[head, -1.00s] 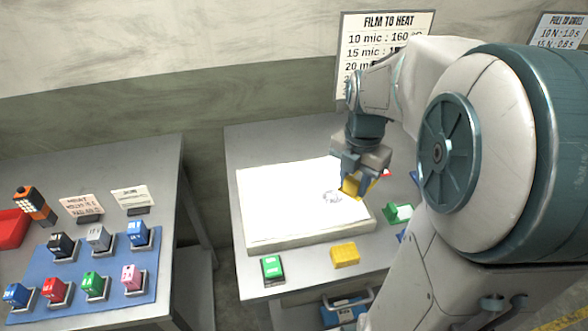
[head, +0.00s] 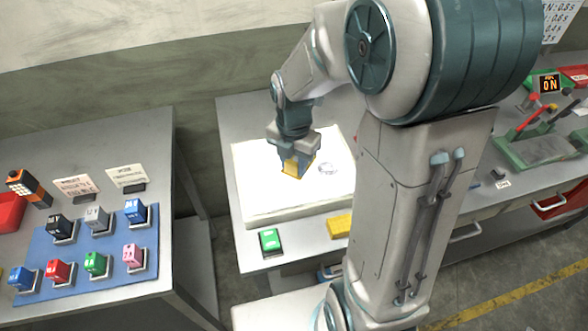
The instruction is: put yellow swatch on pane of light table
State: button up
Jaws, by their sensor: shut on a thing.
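My gripper (head: 298,165) is shut on the yellow swatch (head: 293,170), which is tilted between the fingers. I cannot tell whether the swatch touches the pane. The right part of the light table is hidden behind my arm.
On the left table, a blue mat (head: 87,274) holds several coloured blocks. A green-framed device (head: 545,148) stands at the far right.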

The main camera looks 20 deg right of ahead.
jog(key=shift+f, duration=1.8)
jog(key=shift+d, duration=0.1)
jog(key=shift+f, duration=0.25)
jog(key=o, duration=1)
jog(key=shift+r, duration=0.1)
jog(key=shift+c, duration=0.2)
jog(key=shift+r, duration=0.1)
